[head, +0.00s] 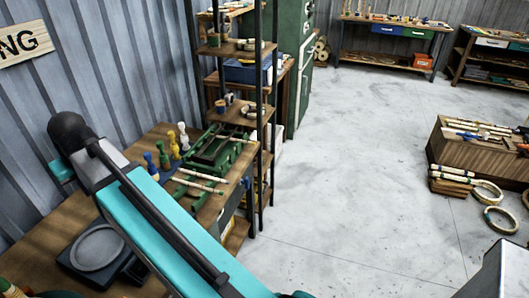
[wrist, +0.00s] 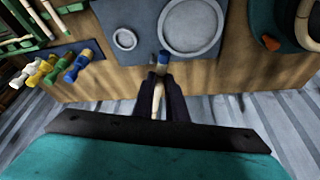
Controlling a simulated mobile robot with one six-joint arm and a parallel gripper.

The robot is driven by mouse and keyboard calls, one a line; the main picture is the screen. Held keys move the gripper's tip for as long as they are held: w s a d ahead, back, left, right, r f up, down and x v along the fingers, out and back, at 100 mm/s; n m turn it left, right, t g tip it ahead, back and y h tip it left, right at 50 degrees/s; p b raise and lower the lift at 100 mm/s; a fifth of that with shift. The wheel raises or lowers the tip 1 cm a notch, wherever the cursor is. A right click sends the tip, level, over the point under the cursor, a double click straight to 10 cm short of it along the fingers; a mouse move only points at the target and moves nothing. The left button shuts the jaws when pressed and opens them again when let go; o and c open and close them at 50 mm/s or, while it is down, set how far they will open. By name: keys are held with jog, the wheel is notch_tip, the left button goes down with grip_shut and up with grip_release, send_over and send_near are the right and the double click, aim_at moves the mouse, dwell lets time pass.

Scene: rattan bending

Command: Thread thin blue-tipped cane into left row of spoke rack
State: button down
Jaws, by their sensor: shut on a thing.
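In the wrist view my gripper (wrist: 161,78) is shut on a thin pale cane (wrist: 158,92). The cane's blue tip (wrist: 163,58) sticks out past the fingers, over the edge of the wooden bench. A green rack (wrist: 22,42) with pale canes shows at the upper left, apart from my gripper. In the head view the green rack (head: 215,148) stands on the far end of the bench, with pale canes lying across it. My arm crosses in front of the bench there; gripper and held cane cannot be made out. The rack's separate rows are too small to tell.
Blue, green, yellow and white pegs (wrist: 70,66) stand beside the rack. A grey plate (wrist: 145,12) with a large ring (wrist: 192,24) and a small ring (wrist: 124,39) lies on the bench. A teal surface (wrist: 268,20) is at right. Black shelving (head: 232,75) stands behind the bench.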

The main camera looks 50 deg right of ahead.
jog(key=shift+d, duration=0.2)
jog(key=s+d+f+n+y, duration=0.1)
jog(key=s+d+f+n, duration=0.1)
jog(key=d, duration=0.9)
jog(key=s+d+f+n+p, duration=0.1)
jog(key=s+d+f+n, duration=0.1)
jog(key=d, duration=0.9)
jog(key=s+d+f+n+y, duration=0.1)
jog(key=d+f, duration=0.1)
jog(key=d, duration=0.9)
jog(key=s+d+f, duration=0.2)
jog(key=s+d, duration=0.9)
jog(key=d, duration=0.2)
jog(key=s+d+f+m+p, duration=0.1)
jog(key=s+d+f, duration=0.2)
jog(key=s+d, duration=0.9)
jog(key=shift+d+f+m+h, duration=0.2)
jog(key=shift+d+m+h, duration=0.1)
jog(key=shift+d, duration=0.1)
jog(key=shift+f, duration=0.2)
jog(key=shift+s+f+b+x, duration=0.1)
jog(key=shift+s+b+x, duration=0.1)
jog(key=shift+b+x, duration=0.55)
jog(key=shift+s+f+b+x, duration=0.1)
jog(key=shift+s+b+x, duration=0.1)
jog(key=shift+x, duration=0.95)
jog(key=shift+s+f+b+x, duration=0.1)
jog(key=shift+s+b+x, duration=0.1)
jog(key=shift+b+x, duration=0.55)
